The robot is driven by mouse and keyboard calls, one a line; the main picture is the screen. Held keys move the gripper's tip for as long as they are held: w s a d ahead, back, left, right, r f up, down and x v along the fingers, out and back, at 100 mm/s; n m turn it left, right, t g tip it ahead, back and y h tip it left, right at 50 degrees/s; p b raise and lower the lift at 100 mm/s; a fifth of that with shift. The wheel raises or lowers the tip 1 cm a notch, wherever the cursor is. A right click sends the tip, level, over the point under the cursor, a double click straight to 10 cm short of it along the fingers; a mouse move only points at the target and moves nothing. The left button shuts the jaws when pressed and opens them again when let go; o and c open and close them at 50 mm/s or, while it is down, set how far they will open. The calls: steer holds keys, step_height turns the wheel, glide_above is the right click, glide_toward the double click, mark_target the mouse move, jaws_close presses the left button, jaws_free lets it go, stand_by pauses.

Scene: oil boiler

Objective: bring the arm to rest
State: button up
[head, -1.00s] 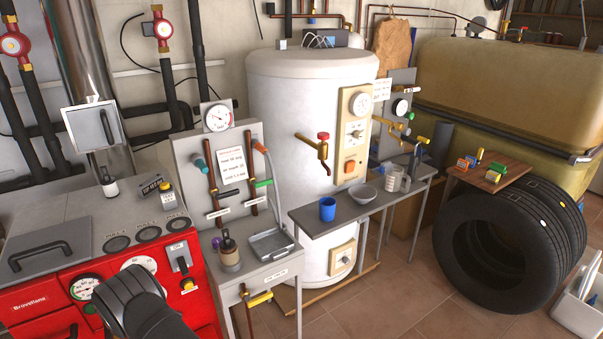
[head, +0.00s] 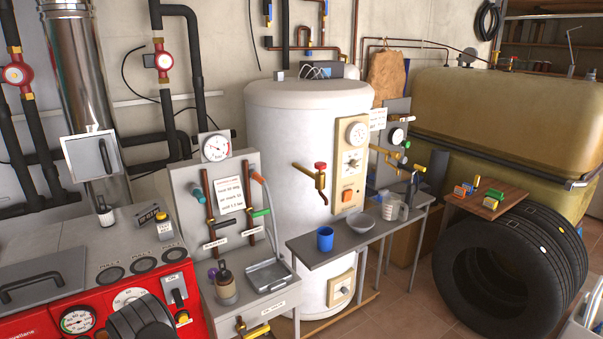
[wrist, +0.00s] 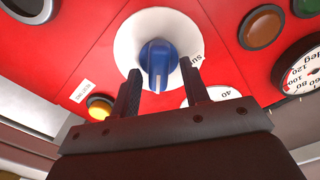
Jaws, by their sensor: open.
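My gripper (wrist: 161,72) shows in the wrist view in front of the red boiler panel (wrist: 90,45). Its two dark fingers stand apart with nothing held. A blue knob (wrist: 157,58) on a white round dial (wrist: 128,42) shows between and just beyond the fingertips. I cannot tell whether a finger touches it. In the head view, part of my dark arm is at the bottom edge, in front of the red boiler (head: 200,318); the fingers are hidden there.
Around the knob are a yellow lit button (wrist: 100,107), an orange button (wrist: 263,27) and a gauge (wrist: 303,72). To the right stand a grey sink bench (head: 262,305), a narrow table with a blue cup (head: 325,238), a white tank (head: 285,130) and tyres (head: 500,270).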

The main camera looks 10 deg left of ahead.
steer(key=shift+n, duration=1.5)
